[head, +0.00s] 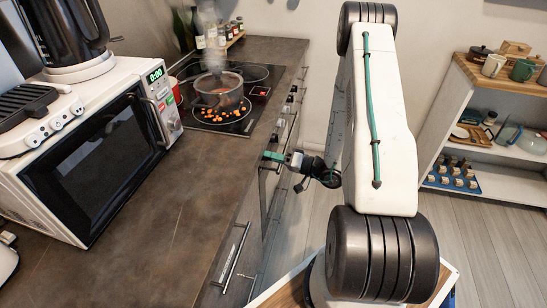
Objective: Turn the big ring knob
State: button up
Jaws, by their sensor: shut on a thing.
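The black cooktop (258,75) is set into the counter, with a row of small knobs (290,98) down its front panel. I cannot read which knob is the big ring knob. My gripper (270,156), with teal fingers, is at the front of the counter, at the near end of that row. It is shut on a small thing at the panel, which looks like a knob. The fingers hide most of it, so its turned angle cannot be seen.
A steaming pot (218,88) stands on the cooktop, with orange pieces on the dark surface in front of it. A white microwave (95,140) is at the left. Drawer handles (232,255) stick out below the counter. A shelf (490,130) stands at the right, with open floor before it.

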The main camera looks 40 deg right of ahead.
jog(key=o, duration=1)
jog(key=shift+a, duration=0.1)
jog(key=shift+c, duration=0.2)
jog(key=v, duration=0.8)
jog(key=shift+w, duration=0.15)
